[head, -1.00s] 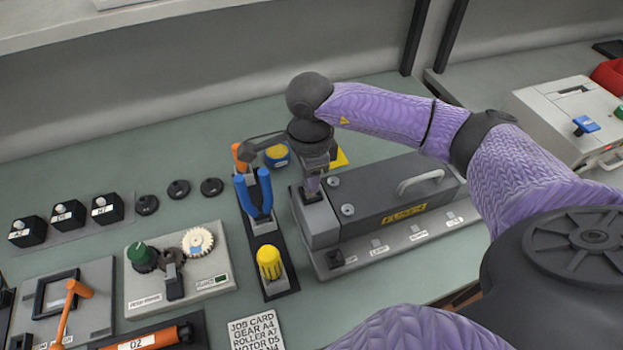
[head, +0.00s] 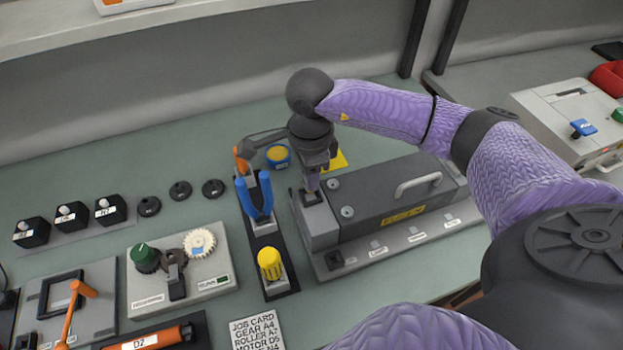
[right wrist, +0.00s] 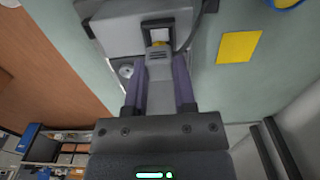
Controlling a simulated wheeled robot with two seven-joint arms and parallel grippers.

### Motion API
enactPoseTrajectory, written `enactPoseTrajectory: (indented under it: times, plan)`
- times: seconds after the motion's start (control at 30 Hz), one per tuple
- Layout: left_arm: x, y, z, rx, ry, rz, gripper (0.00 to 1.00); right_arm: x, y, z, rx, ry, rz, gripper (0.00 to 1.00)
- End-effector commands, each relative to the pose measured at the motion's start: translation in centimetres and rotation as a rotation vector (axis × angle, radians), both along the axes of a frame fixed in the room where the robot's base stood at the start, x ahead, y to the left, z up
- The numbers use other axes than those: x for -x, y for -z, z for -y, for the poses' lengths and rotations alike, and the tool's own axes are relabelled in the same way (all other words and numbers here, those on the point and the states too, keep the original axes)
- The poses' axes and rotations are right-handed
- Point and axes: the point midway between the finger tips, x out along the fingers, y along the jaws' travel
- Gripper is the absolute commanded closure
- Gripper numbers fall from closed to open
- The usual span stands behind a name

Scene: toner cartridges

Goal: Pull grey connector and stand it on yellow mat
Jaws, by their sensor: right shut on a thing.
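The grey machine (head: 385,200) with a carry handle stands under my right arm. My right gripper (head: 312,186) points down at the machine's left end. In the right wrist view the purple fingers (right wrist: 160,80) are shut on a grey block between them, which I take as the grey connector (right wrist: 159,68). It sits close to the machine's end, beside a pale square with a yellow part; I cannot tell whether it is still seated. The yellow mat (head: 339,160) lies behind the machine, partly hidden by my wrist; it shows bare in the right wrist view (right wrist: 240,47). My left gripper is not in view.
Blue-handled pliers (head: 255,195) and a yellow-capped part (head: 270,264) stand on a dark strip left of the machine. A blue and yellow round tin (head: 278,156) stands near the mat. Several black blocks and a gear plate (head: 180,265) lie further left.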

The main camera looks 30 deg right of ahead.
Motion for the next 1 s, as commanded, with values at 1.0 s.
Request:
enactPoseTrajectory:
  times: [1.0]
  plan:
    - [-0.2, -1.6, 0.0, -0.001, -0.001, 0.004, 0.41, 0.0, -2.3, 0.0, 0.001, 0.000, 0.000, 1.00]
